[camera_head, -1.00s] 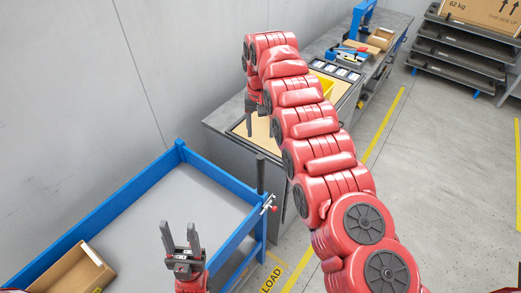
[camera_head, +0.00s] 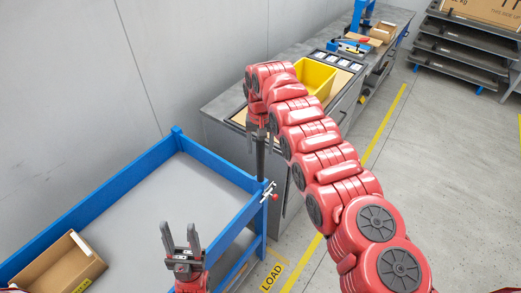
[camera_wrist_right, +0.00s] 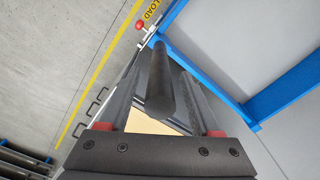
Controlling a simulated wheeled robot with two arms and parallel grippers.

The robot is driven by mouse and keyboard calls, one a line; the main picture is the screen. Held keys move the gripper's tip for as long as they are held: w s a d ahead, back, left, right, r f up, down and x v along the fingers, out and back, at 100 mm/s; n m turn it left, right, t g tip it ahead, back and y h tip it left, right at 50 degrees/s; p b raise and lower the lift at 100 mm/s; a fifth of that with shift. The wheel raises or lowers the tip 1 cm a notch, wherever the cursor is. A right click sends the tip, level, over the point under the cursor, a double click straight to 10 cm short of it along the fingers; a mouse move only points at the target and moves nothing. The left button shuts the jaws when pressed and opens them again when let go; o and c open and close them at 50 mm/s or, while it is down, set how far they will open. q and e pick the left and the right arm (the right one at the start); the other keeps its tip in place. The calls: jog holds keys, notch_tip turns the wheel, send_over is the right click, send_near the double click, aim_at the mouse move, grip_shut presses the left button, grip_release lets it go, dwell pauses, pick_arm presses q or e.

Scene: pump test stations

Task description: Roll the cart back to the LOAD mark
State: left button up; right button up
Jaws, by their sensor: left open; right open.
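The cart (camera_head: 215,167) has a blue frame and a grey bed, and stands at the left beside the workbench. My right gripper (camera_head: 261,145) is open above the post, whose top lies between the spread fingers; contact cannot be told. My left gripper (camera_head: 180,232) is open and empty, above the cart bed. The yellow LOAD mark (camera_head: 273,275) is on the floor beside the cart's right side; it also shows in the wrist view (camera_wrist_right: 149,14).
A cardboard box (camera_head: 60,268) lies in the cart. A red-knobbed latch (camera_head: 272,193) sits at the cart corner. The workbench (camera_head: 222,104) holds a yellow bin (camera_head: 316,78).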

jog(key=shift+w+f, duration=0.1)
jog(key=shift+f, duration=0.9)
jog(key=shift+c, duration=0.2)
grip_shut()
dwell(0.6)
